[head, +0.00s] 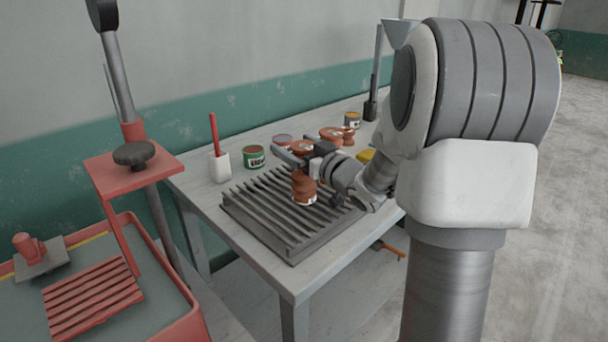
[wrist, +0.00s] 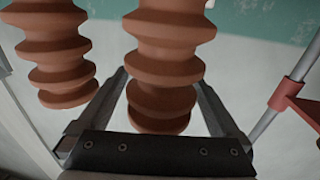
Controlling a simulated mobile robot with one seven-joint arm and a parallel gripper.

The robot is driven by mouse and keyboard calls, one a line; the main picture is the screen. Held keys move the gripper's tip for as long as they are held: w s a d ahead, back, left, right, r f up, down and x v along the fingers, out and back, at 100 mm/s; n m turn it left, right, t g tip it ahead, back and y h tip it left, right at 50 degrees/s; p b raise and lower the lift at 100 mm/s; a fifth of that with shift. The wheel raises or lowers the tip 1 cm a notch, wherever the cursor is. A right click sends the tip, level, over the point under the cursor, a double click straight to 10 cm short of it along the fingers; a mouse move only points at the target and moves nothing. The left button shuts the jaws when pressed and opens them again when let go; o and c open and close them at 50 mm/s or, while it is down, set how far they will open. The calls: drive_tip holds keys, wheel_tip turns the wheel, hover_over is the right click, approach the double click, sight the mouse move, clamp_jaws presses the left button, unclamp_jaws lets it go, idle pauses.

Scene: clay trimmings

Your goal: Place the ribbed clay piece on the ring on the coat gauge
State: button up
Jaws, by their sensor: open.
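A ribbed reddish-brown clay piece (head: 304,187) stands upright on the slatted rack, with a pale band near its bottom. My gripper (head: 288,149) is at its upper part, fingers pointing left. In the wrist view a ribbed clay piece (wrist: 166,62) rises between the open fingers (wrist: 162,88); I cannot tell whether they touch it. A second ribbed piece (wrist: 55,52) stands to the left, outside the fingers. Further brown clay pieces (head: 331,133) show behind my gripper in the head view. I cannot make out the coat gauge or its ring for certain.
The dark slatted rack (head: 255,222) lies on a grey table (head: 196,187). A green can (head: 254,157), a white holder with a red handle (head: 219,166) and another can (head: 352,120) stand along the back. A red stand (head: 132,165) and red-edged tray (head: 190,325) are at left.

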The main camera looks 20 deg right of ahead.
drive_tip(key=shift+r, duration=0.1)
clamp_jaws()
idle(0.4)
